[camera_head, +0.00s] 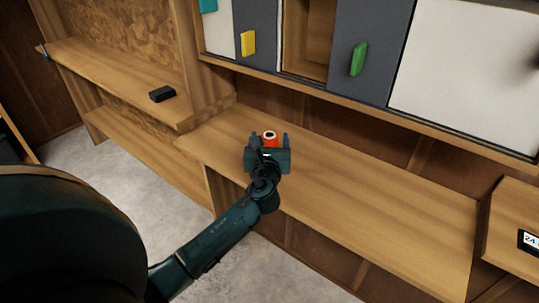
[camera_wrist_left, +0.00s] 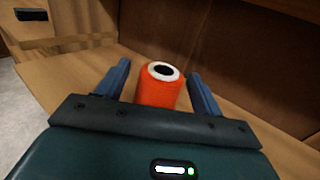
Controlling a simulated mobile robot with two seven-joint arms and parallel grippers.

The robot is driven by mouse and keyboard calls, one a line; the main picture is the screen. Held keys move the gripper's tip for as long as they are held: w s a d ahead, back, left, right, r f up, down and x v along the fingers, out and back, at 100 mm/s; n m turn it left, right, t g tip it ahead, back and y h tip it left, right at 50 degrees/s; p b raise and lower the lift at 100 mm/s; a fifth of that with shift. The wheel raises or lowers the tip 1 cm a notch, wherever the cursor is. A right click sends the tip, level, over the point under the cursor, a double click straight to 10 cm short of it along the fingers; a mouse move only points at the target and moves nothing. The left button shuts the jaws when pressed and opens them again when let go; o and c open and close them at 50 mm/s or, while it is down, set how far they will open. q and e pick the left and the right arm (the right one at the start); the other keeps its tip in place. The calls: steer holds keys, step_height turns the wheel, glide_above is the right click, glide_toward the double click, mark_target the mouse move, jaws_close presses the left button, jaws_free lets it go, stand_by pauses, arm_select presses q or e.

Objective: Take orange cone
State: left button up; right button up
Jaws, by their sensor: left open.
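The orange cone (camera_head: 269,137) is an orange thread spool with a white top and a dark hole. It stands upright on the wooden shelf. In the left wrist view the orange cone (camera_wrist_left: 158,88) sits between the two blue fingers. My left gripper (camera_head: 270,138) is open, with one finger on each side of the cone; gaps show between the cone and the fingers. The left gripper also shows in the left wrist view (camera_wrist_left: 160,80). The cone's lower part is hidden behind the gripper body. My right gripper is not in view.
The wooden shelf (camera_head: 390,210) is clear to the right of the cone. Above it hang cabinets with yellow (camera_head: 248,43) and green (camera_head: 358,59) handles. A black object (camera_head: 162,94) lies on the higher left shelf. A box or shelf with a display (camera_head: 530,241) stands at right.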

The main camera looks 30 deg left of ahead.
arm_select(q)
steer(key=shift+x, duration=1.2)
steer(key=c, duration=1.4)
steer(key=shift+c, duration=0.2)
step_height(320, 180, up, 9)
steer(key=shift+r+p, duration=0.15)
steer(key=shift+p, duration=1)
steer(key=shift+s+r+p, duration=0.15)
steer(key=shift+r+p, duration=0.15)
steer(key=shift+s+r, duration=0.15)
steer(key=shift+s, duration=0.05)
